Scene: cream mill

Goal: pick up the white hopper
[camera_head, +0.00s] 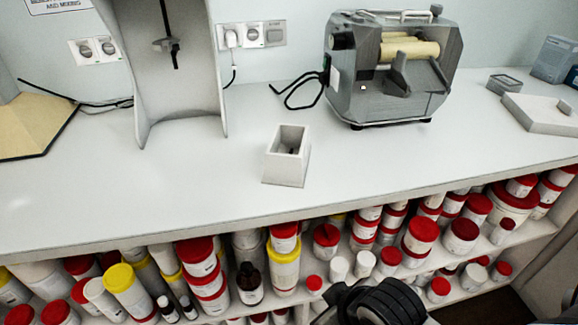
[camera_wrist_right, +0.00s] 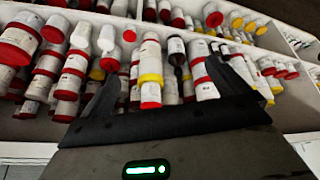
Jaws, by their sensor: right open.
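The white hopper (camera_head: 284,171) is a small, open-topped, tapered box. It stands upright on the white counter near its front edge, in the middle of the head view, with nothing touching it. Its inside is shaded, with a small dark spot at the bottom. My right gripper shows in the right wrist view (camera_wrist_right: 160,88), its two dark fingers apart with nothing held between them. It faces the shelf of jars, and the hopper is not in that view. A dark part of my arm shows at the bottom of the head view. My left gripper is in neither view.
A grey roller mill (camera_head: 385,75) stands at the back right of the counter (camera_head: 90,195), and a tall grey stand (camera_head: 182,75) at the back left. Shelves under the counter hold several red- and yellow-lidded jars (camera_head: 420,232). The counter around the hopper is clear.

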